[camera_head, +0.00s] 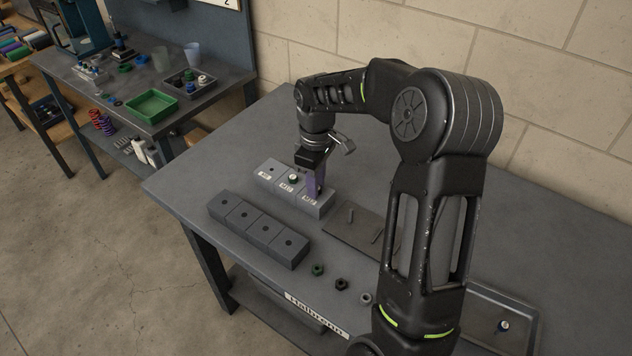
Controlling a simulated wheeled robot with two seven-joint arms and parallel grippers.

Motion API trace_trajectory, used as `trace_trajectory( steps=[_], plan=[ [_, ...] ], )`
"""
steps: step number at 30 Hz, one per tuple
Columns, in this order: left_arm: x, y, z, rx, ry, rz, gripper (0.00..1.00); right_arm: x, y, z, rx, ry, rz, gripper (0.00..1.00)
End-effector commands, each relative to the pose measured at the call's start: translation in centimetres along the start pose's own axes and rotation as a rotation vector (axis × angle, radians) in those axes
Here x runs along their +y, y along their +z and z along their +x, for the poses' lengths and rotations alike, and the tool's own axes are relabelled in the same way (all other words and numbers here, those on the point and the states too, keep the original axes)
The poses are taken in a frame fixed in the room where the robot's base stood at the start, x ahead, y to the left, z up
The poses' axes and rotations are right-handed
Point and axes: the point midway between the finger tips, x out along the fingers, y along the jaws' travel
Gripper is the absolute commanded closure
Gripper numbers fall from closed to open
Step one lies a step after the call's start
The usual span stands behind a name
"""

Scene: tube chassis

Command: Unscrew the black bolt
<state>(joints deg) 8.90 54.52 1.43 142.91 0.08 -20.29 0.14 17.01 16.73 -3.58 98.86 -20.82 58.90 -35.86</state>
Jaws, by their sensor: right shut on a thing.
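A light grey block with three labelled sections (266,174) stands on the grey table. Its middle section holds a white-and-green topped piece (293,179). My right gripper (318,190) reaches down over the right-hand section, with its purplish fingers shut. Between the fingertips is a small dark thing, which appears to be the black bolt; the fingers hide most of it. I cannot tell how far it sits in the block. My left gripper is not in view.
A dark block with several holes (225,204) lies in front. Green (317,270), black (341,284) and grey (365,298) nuts lie near the front edge. A flat plate (340,232) holds pins. A tray (500,300) is at lower right. Another bench (80,75) stands at left.

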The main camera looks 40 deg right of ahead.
Motion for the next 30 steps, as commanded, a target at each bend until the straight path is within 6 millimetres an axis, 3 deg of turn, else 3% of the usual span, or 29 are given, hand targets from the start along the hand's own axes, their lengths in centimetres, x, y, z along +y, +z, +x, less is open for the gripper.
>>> trace_trajectory(
  steps=[7,15,16,20,30],
  plan=[
    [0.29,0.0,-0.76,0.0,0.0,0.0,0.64,-0.16,0.14,0.07,-0.005,-0.006,-0.323,1.0],
    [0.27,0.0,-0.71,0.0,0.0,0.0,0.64,-0.16,0.11,0.18,-0.004,-0.006,-0.373,1.0],
    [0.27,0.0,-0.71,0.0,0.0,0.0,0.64,-0.17,0.11,0.18,-0.004,-0.006,-0.373,0.76],
    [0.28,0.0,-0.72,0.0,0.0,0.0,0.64,-0.13,0.09,0.13,-0.003,-0.005,-0.372,0.65],
    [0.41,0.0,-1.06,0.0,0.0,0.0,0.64,-0.04,0.02,-0.42,-0.001,-0.001,-0.37,0.64]
  ],
)
